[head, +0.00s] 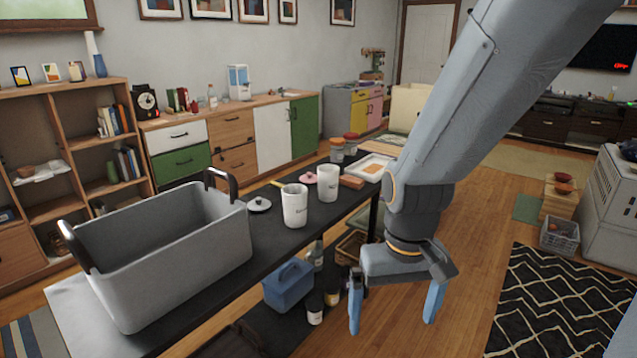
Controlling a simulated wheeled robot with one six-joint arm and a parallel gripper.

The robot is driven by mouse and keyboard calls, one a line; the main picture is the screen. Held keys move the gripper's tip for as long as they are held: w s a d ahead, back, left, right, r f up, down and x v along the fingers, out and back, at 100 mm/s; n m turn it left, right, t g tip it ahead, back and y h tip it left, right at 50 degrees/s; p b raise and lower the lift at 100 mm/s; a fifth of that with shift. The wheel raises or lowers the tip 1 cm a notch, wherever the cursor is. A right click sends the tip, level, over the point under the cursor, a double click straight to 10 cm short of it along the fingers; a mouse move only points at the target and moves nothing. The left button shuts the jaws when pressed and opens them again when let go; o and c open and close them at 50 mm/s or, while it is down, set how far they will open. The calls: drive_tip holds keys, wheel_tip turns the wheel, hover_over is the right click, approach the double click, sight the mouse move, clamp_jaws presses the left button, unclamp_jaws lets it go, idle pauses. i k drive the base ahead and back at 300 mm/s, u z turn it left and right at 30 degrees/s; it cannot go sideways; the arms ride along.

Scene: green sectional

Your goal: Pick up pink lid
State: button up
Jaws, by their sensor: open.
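The pink lid (308,178) lies on the dark table top (262,232), between and behind two white canisters. The left canister (294,206) stands in front of it to the left, and the right canister (327,183) stands just right of it. The right canister may hide a little of the lid's edge. My gripper (391,318) hangs with its blue fingers pointing down, spread apart and empty. It shows right of the table, in front of the wooden floor, away from the lid.
A grey bin (165,265) with dark handles fills the table's left end. A grey lid (259,205) lies beside the left canister. A brown block (352,182), a white tray (373,168) and jars (337,149) stand farther along. A blue caddy (288,284) sits on the lower shelf.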

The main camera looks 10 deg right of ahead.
sight(309, 178)
drive_tip(key=z, duration=0.4)
drive_tip(key=k, duration=0.5)
drive_tip(key=z, duration=1)
drive_tip(key=i, duration=1.5)
drive_tip(key=u, duration=0.5)
drive_tip(key=i, duration=0.9)
drive_tip(key=u, duration=1.65)
drive_tip(key=i, duration=1.1)
drive_tip(key=u, duration=0.35)
